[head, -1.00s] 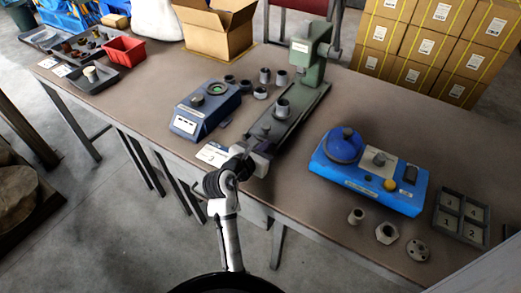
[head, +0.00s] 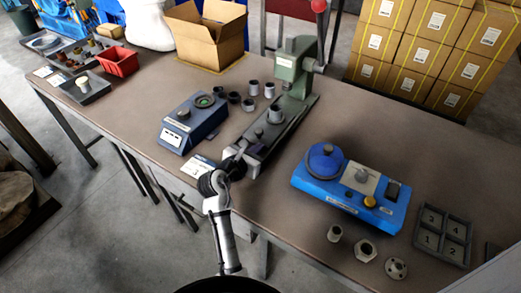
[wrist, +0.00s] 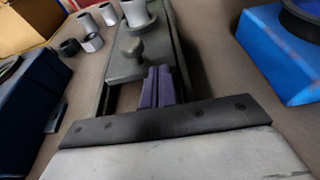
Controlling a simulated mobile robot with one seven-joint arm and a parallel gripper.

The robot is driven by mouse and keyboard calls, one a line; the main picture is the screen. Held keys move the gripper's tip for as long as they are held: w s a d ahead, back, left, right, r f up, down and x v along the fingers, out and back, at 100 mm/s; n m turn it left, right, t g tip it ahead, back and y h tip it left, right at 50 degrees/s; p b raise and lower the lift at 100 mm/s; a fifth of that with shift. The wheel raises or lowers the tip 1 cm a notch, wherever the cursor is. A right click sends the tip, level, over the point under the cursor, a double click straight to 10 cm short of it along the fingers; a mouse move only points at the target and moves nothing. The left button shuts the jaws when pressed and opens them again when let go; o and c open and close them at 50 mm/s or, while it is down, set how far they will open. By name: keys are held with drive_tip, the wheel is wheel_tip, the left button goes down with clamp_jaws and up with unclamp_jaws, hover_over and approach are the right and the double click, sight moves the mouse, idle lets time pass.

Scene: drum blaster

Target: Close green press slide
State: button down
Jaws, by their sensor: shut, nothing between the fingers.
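The green press (head: 297,66) stands on the table with its column at the back and a long base reaching toward me. Its slide (wrist: 128,66) carries a grey cup (head: 275,113) and a rounded knob (wrist: 130,48). The slide sits out in front of the column, with an open gap in the base on its near side. My gripper (wrist: 160,75) is shut and empty, low over the near end of the base. Its tips are just right of the knob in the wrist view; I cannot tell whether they touch the slide. In the head view my gripper (head: 238,154) is small and partly hidden.
A dark blue device (head: 192,122) stands left of the press, with several grey cups (head: 249,104) between. A bright blue device (head: 350,185) stands to the right. A numbered tray (head: 443,235) and loose metal parts lie farther right.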

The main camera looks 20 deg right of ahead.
sight(275, 131)
drive_tip(key=w+d, duration=0.1)
drive_tip(key=d, duration=0.1)
drive_tip(key=w+d+p, duration=0.1)
drive_tip(key=w+d, duration=0.1)
drive_tip(key=w+d+p, duration=0.1)
drive_tip(key=d, duration=0.1)
drive_tip(key=shift+w+r, duration=0.1)
drive_tip(key=shift+w, duration=0.15)
drive_tip(key=shift+a, duration=0.1)
